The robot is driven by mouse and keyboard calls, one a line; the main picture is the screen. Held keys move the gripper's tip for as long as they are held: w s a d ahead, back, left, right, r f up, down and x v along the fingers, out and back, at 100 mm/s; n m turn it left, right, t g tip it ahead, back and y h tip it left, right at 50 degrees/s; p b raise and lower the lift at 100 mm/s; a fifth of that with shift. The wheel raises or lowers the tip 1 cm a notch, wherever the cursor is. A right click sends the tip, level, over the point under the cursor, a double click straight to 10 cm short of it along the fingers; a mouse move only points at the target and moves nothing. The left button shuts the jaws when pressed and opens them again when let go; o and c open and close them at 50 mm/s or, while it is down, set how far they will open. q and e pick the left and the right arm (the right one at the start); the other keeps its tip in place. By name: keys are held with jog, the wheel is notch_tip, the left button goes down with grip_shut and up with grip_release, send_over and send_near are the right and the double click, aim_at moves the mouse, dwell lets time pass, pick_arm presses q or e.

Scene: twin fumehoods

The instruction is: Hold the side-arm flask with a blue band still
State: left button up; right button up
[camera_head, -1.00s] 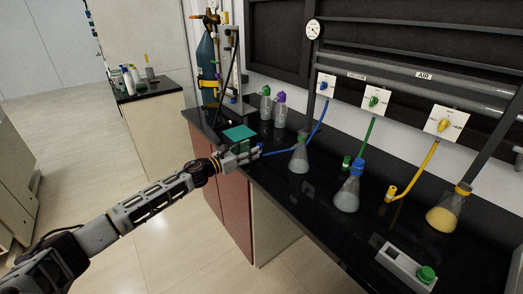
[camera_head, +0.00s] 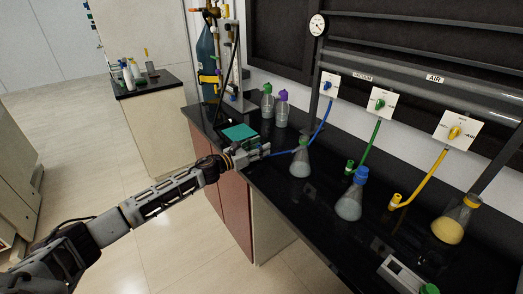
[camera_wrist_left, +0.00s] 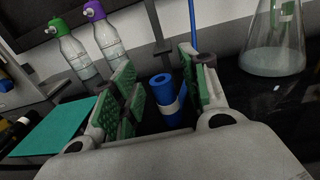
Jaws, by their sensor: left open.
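The side-arm flask with a blue band (camera_head: 349,204) stands upright on the black bench in the head view, with grey contents. My left gripper (camera_head: 267,151) is to its left, apart from it, beyond a nearer flask with a green band (camera_head: 300,168). In the left wrist view, my left gripper (camera_wrist_left: 165,97) is open, with its green-padded fingers on either side of a blue hose end (camera_wrist_left: 163,90). Whether they touch it I cannot tell. The green-banded flask (camera_wrist_left: 272,55) also shows at the upper right there. My right gripper is out of view.
A yellow-banded flask (camera_head: 448,229), a green hose (camera_head: 370,145) and a yellow hose (camera_head: 420,180) are to the right. A white device (camera_head: 400,270) is near the front edge. A teal mat (camera_head: 240,132) and bottles (camera_head: 281,112) stand left of the flasks.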

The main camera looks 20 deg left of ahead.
pick_arm(q)
jog(key=shift+s+r, duration=0.15)
jog(key=shift+s, duration=0.05)
jog(key=shift+w, duration=0.1)
jog(key=shift+c, duration=0.3)
jog(key=c, duration=0.9)
